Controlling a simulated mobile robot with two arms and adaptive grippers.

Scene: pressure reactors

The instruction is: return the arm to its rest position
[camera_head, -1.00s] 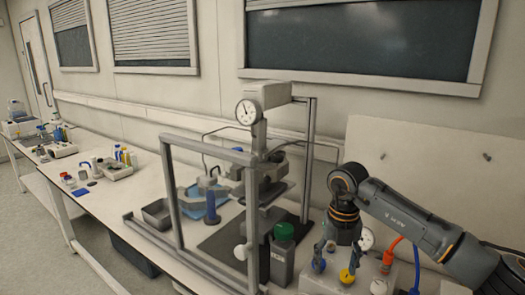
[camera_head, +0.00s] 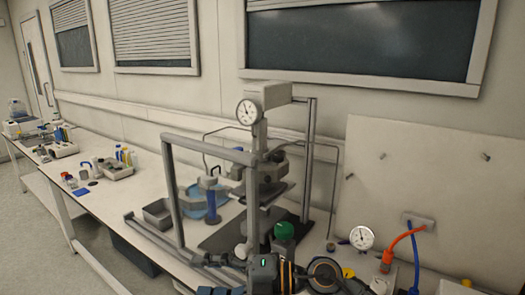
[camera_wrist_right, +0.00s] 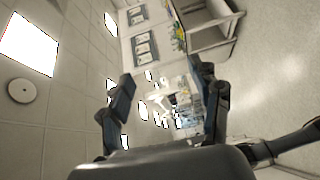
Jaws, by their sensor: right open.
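My right gripper (camera_head: 220,275) is at the bottom edge of the head view, in front of the press frame, with its arm partly cut off by the picture edge. In the right wrist view the two dark fingers of the right gripper (camera_wrist_right: 163,88) stand wide apart with nothing between them. That view looks past the fingers at the room, ceiling and a distant bench. My left gripper is in neither view.
The grey press frame (camera_head: 172,195) with a dial gauge (camera_head: 248,112) stands on the white bench (camera_head: 112,202). A green-capped bottle (camera_head: 284,231) is close behind my right arm.

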